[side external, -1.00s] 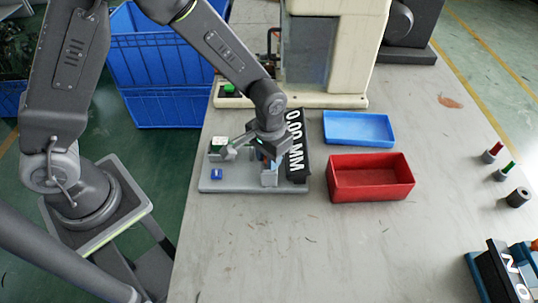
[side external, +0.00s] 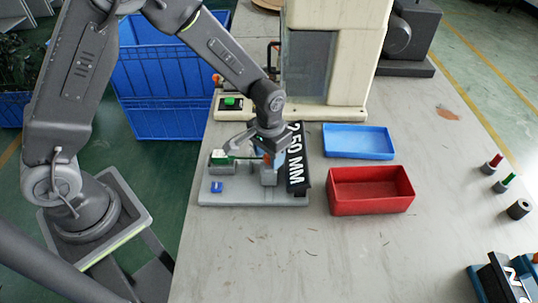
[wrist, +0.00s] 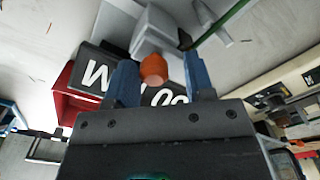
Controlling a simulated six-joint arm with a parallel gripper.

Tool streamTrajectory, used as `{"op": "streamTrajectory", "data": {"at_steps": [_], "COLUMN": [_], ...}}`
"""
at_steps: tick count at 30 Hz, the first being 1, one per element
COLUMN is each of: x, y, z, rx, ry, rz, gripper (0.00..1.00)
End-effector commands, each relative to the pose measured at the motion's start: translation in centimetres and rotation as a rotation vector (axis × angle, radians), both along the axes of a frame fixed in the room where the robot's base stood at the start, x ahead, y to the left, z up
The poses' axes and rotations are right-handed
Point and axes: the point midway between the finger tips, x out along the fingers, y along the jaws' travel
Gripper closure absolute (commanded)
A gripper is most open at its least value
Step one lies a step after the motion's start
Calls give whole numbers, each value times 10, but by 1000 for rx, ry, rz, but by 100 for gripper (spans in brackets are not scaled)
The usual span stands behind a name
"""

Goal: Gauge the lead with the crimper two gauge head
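The gauge base (side external: 254,199) is a grey plate on the bench. It carries a white-topped block (side external: 222,157) at left, a grey upright head (side external: 269,176) and a black display (side external: 297,172) that reads about 250 MM; a decimal point is unclear. The green lead (side external: 240,157) spans from block to head; a green strand also shows in the wrist view (wrist: 233,22). My gripper (wrist: 162,80) is over the head, its two blue fingers apart on either side of an orange knob (wrist: 154,69), with a gap at the right finger. In the side view the fingertips are partly hidden.
A blue tray (side external: 358,153) and red bin (side external: 371,206) stand right of the gauge. A cream machine (side external: 378,60) stands behind. Another gauge (side external: 496,281) and several coloured pegs (side external: 492,164) lie at far right. The front bench is clear.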

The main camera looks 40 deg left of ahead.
Motion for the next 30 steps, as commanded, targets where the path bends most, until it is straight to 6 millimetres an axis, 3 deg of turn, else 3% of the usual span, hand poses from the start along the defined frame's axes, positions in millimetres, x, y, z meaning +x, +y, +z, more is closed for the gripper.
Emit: {"op": "streamTrajectory", "data": {"at_steps": [11,14,24,30], "x": [-1,-1,0,-1], "y": [-2,-2,-1,-1], "z": [6,20,94,126], "rx": [-1,-1,-1,-1], "ry": [2,0,-3,-1], "rz": [-1,-2,-1,-1], "gripper": [48,48,48,48]}}
